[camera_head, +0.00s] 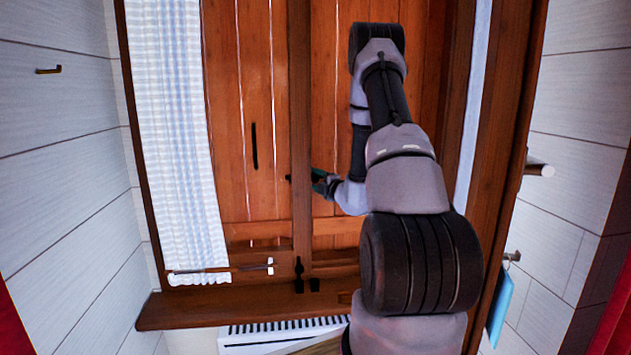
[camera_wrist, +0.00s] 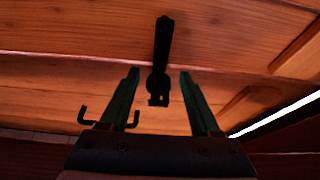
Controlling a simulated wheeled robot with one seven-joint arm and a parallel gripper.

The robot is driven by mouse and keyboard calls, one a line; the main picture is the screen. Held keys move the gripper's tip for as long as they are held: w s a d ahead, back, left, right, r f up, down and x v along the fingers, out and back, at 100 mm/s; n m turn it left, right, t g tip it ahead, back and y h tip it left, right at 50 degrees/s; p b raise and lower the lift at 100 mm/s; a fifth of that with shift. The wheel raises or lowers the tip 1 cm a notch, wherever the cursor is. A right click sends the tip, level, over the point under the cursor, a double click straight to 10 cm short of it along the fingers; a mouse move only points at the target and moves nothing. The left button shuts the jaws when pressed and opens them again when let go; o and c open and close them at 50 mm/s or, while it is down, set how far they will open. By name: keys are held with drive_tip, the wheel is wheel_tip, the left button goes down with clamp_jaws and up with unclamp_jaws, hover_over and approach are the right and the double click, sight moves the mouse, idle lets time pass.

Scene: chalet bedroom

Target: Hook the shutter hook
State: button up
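Wooden shutters (camera_head: 232,120) fill the window, meeting at a broad middle post. My gripper (camera_head: 314,180) is in front of the post, seen side-on. In the wrist view my gripper (camera_wrist: 158,90) is open with two dark green fingers. A narrow black metal piece (camera_wrist: 162,45), apparently the shutter hook, shows between and beyond the fingertips, with a wider notched end towards me. I cannot tell whether the fingers touch it; nothing is gripped. A black U-shaped bracket (camera_wrist: 90,116) is partly behind the left finger. A black upright bar (camera_head: 254,146) is on the left shutter.
Small black fittings (camera_head: 299,272) sit at the post's foot above the sill (camera_head: 215,313). My arm covers much of the right shutter.

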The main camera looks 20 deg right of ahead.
drive_tip(key=s+d, duration=0.1)
drive_tip(key=s, duration=0.9)
drive_tip(key=shift+s, duration=0.35)
drive_tip(key=shift+d, duration=0.1)
